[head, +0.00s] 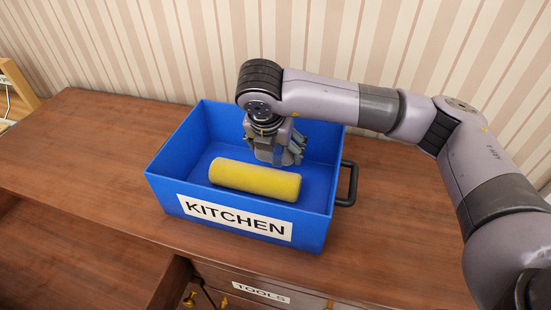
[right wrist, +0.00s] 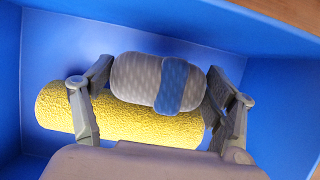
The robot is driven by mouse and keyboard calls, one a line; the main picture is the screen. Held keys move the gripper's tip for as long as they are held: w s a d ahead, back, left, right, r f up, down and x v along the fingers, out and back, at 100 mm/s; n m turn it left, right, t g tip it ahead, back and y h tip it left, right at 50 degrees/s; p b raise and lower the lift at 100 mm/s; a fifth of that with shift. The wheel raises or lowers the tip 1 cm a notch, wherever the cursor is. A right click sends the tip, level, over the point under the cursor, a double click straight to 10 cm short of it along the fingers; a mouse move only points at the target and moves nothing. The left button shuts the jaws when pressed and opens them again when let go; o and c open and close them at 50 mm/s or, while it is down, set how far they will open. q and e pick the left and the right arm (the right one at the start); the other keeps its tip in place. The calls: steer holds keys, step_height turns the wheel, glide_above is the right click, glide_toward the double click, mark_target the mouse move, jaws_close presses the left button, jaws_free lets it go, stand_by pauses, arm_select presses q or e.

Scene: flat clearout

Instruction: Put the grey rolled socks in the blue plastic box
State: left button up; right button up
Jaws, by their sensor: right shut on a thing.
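The blue plastic box (head: 330,190) stands on the wooden dresser top, with a white KITCHEN label on its front. My right gripper (head: 279,158) points down inside the box, behind a yellow roll. In the right wrist view my right gripper (right wrist: 158,88) is shut on the grey rolled socks (right wrist: 132,78), which have a blue band around them. The fingers are at the two ends of the socks. In the head view I cannot make out the socks apart from the gripper. Whether they touch the box floor is unclear. My left gripper is not in view.
The yellow roll (head: 254,180) lies in the box, close beside the socks; it also shows in the right wrist view (right wrist: 60,108). The box has a black handle (head: 347,184) on its right. The dresser top (head: 90,150) is clear left of the box. An open drawer is at the lower left.

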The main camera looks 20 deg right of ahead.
mark_target(276, 161)
steer(key=shift+f, duration=2.05)
steer(key=o, duration=1.2)
steer(key=shift+c, duration=0.2)
steer(key=v, duration=1.2)
steer(key=shift+r, duration=0.1)
